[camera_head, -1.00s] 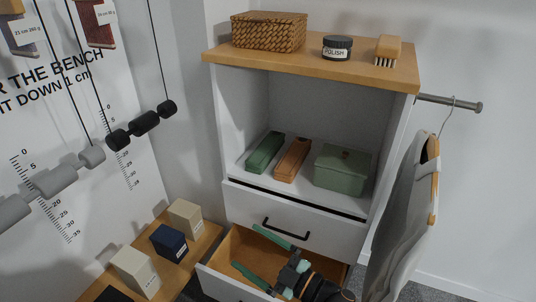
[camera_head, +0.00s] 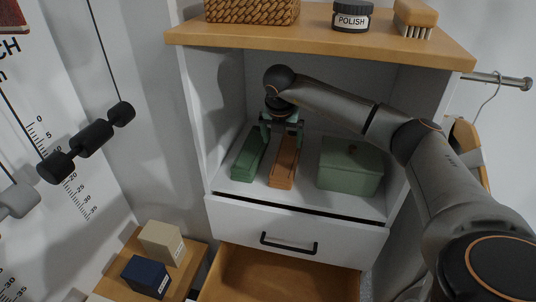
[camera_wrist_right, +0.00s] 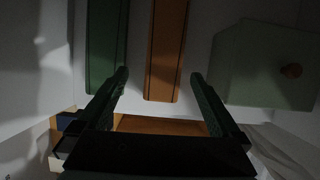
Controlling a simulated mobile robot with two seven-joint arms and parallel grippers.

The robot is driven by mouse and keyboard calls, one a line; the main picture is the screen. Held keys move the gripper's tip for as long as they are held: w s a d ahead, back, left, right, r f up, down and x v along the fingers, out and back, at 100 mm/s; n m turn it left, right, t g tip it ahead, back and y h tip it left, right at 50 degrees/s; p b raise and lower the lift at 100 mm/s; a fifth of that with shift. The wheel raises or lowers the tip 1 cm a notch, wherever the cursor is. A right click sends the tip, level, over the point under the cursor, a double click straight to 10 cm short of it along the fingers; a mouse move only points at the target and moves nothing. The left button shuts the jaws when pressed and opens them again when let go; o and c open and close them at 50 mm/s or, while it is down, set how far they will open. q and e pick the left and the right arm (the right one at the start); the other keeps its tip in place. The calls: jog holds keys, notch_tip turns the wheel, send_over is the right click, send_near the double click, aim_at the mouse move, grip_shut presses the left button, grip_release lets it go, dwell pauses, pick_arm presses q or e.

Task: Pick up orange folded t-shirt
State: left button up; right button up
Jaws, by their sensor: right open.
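The orange folded t-shirt (camera_head: 284,166) appears as a long, narrow orange bundle lying on the floor of the open cabinet compartment, between two green things. It also shows in the right wrist view (camera_wrist_right: 165,50). My right gripper (camera_head: 282,138) is inside the compartment, open and empty, at the orange bundle. In the wrist view, its two fingertips (camera_wrist_right: 160,78) stand apart on either side of the bundle. The left finger overlaps the green bundle in that view. Contact cannot be told. My left gripper is not in view.
A long green bundle (camera_head: 249,155) lies close on the left, and a green lidded box (camera_head: 350,167) stands on the right. The cabinet top (camera_head: 300,41) overhangs the compartment. Below, a wooden drawer (camera_head: 285,275) stands open. A rail with a hanger (camera_head: 500,80) is at right.

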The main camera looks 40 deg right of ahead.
aim_at(287, 154)
jog(key=shift+w+d, duration=0.1)
jog(key=shift+d, duration=0.4)
jog(key=x, duration=1.1)
jog(key=shift+d+f, duration=0.3)
jog(key=shift+d, duration=0.05)
jog(key=c, duration=1.2)
jog(key=shift+c, duration=0.2)
jog(key=shift+r, duration=0.15)
